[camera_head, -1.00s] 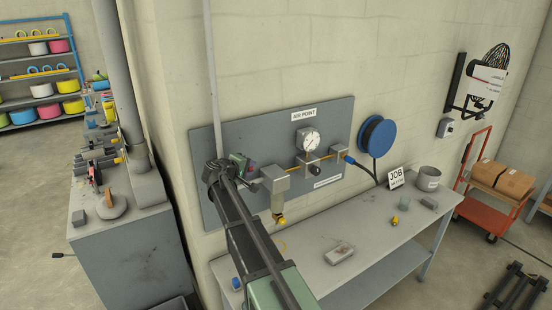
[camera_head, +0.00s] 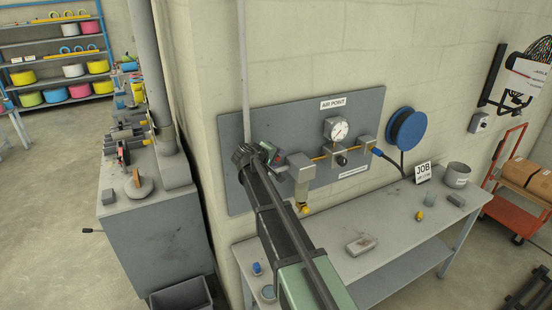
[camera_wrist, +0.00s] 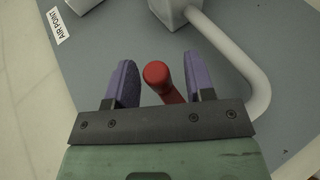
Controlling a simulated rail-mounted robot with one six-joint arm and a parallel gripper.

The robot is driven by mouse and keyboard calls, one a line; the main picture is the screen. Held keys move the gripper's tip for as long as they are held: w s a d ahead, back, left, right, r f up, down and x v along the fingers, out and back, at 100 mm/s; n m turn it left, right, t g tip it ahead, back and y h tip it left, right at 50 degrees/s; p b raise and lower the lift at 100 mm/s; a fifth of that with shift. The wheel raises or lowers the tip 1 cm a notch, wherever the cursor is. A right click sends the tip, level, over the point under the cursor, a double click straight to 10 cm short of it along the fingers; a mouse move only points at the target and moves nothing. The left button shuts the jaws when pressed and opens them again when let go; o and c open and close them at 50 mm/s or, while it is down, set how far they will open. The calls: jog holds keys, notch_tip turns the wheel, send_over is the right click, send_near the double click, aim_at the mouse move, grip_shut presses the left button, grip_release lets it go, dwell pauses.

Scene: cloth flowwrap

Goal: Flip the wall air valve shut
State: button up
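The red valve handle (camera_wrist: 164,82) shows in the wrist view as a round-ended bar between my two purple fingers. My gripper (camera_wrist: 160,68) is open around it, with a visible gap on each side. In the head view my gripper (camera_head: 270,154) is at the left part of the grey air panel (camera_head: 300,107), left of the grey filter unit (camera_head: 301,168). My arm and gripper hide most of the valve there. A bent grey pipe (camera_wrist: 255,75) runs to the right of the handle in the wrist view.
A pressure gauge (camera_head: 336,129) and yellow pipework are right of the filter. A blue hose reel (camera_head: 420,128) hangs further right. The workbench (camera_head: 405,236) below holds several small items. A vertical pipe (camera_head: 243,65) runs down the wall near my gripper.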

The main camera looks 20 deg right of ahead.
jog(key=shift+r, duration=0.1)
jog(key=p+v, duration=0.5)
jog(key=v, duration=0.5)
jog(key=shift+s+a, duration=0.2)
jog(key=shift+a, duration=0.1)
jog(key=shift+s, duration=0.1)
jog(key=s+a+f+m+g+y+b, duration=0.1)
jog(key=s+a+f+g+y+b, duration=0.1)
jog(key=s+f+b, duration=0.5)
jog(key=s+a+f+m+g+y+b, duration=0.1)
jog(key=s+f+y+b, duration=0.4)
jog(key=s+f, duration=0.8)
jog(key=s+a+f+m+g+y+b, duration=0.1)
jog(key=s+a+f+g+y+b, duration=0.2)
jog(key=s+f+b, duration=0.6)
jog(key=shift+s+a+f+m+y, duration=0.3)
jog(key=shift+s+a+f+m, duration=0.15)
jog(key=shift+a+f, duration=0.35)
